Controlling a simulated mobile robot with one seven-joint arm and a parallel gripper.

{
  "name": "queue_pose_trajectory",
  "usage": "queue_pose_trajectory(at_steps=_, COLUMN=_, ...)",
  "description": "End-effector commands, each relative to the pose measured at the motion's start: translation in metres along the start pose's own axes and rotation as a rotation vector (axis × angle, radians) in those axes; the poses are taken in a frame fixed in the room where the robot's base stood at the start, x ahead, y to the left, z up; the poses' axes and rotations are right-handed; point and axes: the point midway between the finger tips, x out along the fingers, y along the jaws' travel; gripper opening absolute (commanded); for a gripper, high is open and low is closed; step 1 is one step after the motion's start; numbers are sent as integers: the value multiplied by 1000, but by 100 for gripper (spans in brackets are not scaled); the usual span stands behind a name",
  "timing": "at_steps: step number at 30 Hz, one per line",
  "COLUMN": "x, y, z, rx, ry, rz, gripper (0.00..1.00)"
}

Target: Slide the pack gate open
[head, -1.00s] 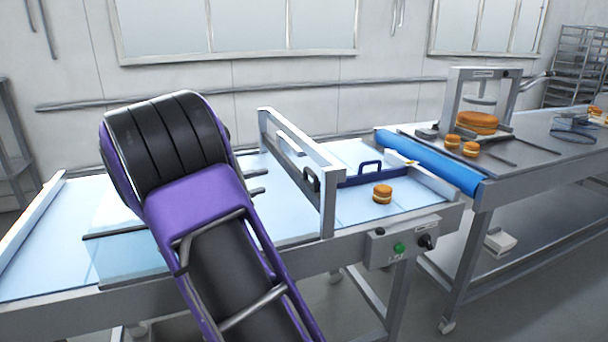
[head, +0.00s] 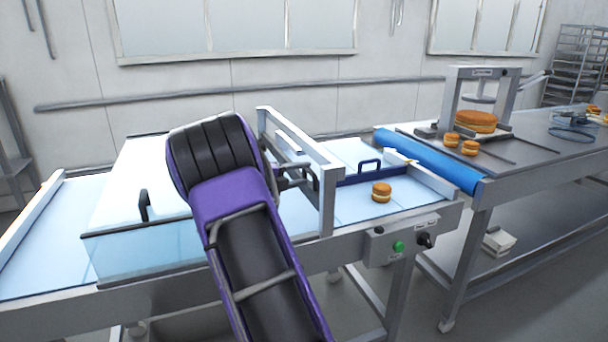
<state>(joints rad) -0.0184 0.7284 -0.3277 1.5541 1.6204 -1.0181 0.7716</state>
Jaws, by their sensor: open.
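The pack gate looks to be the grey panel (head: 281,146) under the upright grey frame (head: 327,195) that spans the blue-white belt. Its black handle is at the frame's near end, by my gripper, and is hard to make out from it. My gripper (head: 305,176) reaches right from behind my purple and black arm, with its fingers at the handle. It is open; I cannot tell whether the fingers touch the handle or stand around it. My arm hides part of the panel.
A clear cover (head: 115,250) with a black handle stands left of my arm. A steel table (head: 540,155) stands further right.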

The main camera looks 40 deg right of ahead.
Motion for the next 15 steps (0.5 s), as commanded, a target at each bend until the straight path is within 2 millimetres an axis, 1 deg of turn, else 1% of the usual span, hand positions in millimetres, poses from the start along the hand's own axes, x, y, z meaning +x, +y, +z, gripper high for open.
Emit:
queue_pose_trajectory(at_steps=1, x=5, y=0, z=0, rx=1, ry=1, rz=-1, gripper=50)
queue_pose_trajectory(at_steps=5, x=13, y=0, z=0, rx=0, ry=0, rz=-1, gripper=50)
queue_pose_trajectory(at_steps=13, x=14, y=0, z=0, rx=0, ry=-1, rz=-1, gripper=50)
queue_pose_trajectory(at_steps=14, x=14, y=0, z=0, rx=0, ry=-1, rz=-1, gripper=48)
queue_pose_trajectory(at_steps=15, x=14, y=0, z=0, rx=0, ry=-1, rz=-1, gripper=41)
